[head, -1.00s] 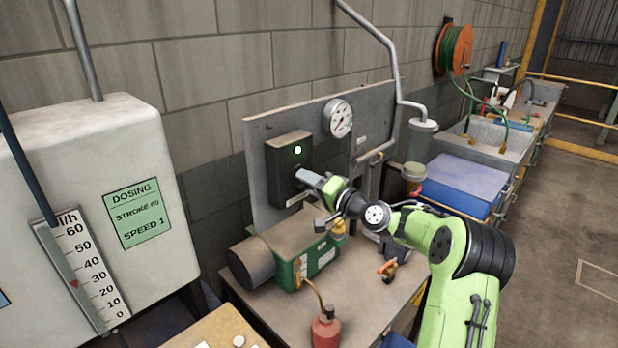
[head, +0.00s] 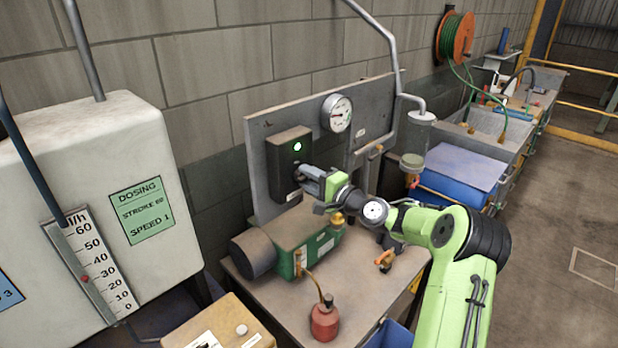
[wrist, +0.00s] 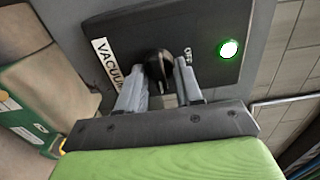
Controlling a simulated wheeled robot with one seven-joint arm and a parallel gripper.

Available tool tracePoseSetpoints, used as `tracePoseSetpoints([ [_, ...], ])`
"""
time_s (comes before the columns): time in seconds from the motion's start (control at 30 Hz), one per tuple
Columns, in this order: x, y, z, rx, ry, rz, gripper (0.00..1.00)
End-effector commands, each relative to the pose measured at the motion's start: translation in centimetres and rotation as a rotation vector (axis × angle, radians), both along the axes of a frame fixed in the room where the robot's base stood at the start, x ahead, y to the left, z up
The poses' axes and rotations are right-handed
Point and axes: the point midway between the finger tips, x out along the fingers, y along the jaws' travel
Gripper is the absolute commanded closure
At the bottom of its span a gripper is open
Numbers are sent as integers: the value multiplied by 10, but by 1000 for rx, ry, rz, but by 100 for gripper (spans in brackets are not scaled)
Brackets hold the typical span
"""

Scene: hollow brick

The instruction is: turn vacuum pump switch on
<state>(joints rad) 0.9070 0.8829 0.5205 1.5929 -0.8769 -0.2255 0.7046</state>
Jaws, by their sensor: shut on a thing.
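The vacuum pump switch box (head: 287,160) is a dark box on a grey upright panel, with a lit green lamp (head: 297,146) near its top. In the wrist view the box face (wrist: 150,28) carries a white label reading "VACUUM", partly hidden, and the green lamp (wrist: 229,49) glows. My gripper (head: 303,175) is at the lower front of the box. In the wrist view my gripper (wrist: 158,80) has its two grey fingers on either side of a black switch knob (wrist: 157,62), shut on it. The knob is hidden in the head view.
A green pump (head: 305,245) sits on the bench below my arm, with a red oil can (head: 324,320) in front. A gauge (head: 337,113) is on the panel. A white dosing unit (head: 100,180) stands left. Blue bin (head: 460,172) stands right.

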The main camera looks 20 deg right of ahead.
Motion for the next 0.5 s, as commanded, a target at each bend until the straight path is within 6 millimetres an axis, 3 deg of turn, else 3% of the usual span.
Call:
tracePoseSetpoints([
  [0.27, 0, -1, -1, 1, 0, -2, 95],
  [0.3, 0, -1, -1, 1, 1, -2, 62],
  [0.43, 0, -1, -1, 1, 1, -1, 42],
  [0.5, 0, 0, -1, 1, 0, -1, 42],
])
